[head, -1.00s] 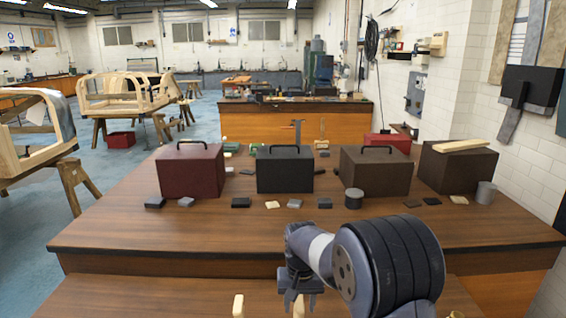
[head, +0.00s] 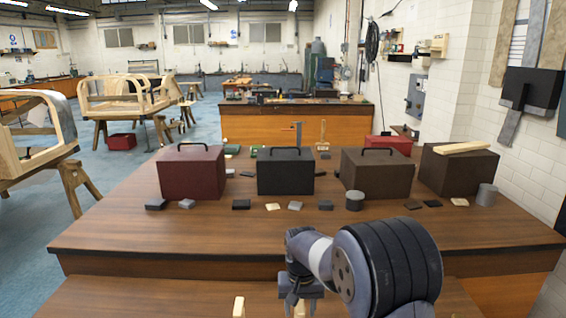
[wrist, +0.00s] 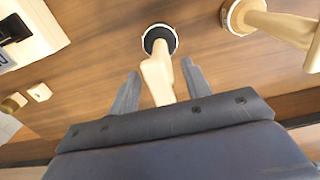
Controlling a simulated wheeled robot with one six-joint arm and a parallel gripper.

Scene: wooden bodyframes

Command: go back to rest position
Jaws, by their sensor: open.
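My gripper (head: 302,296) is at the bottom centre of the head view, low over the front edge of the near bench, with my arm to its right. In the wrist view my gripper (wrist: 161,70) has its two dark fingers apart. A pale wooden handle with a dark round end (wrist: 159,75) shows between them. I see gaps at both sides of it, and cannot tell how far it is below the fingers.
A red box (head: 192,175), a black box (head: 285,173) and brown boxes (head: 377,176) stand along the bench (head: 180,235). Another wooden piece (wrist: 285,25) is at upper right in the wrist view.

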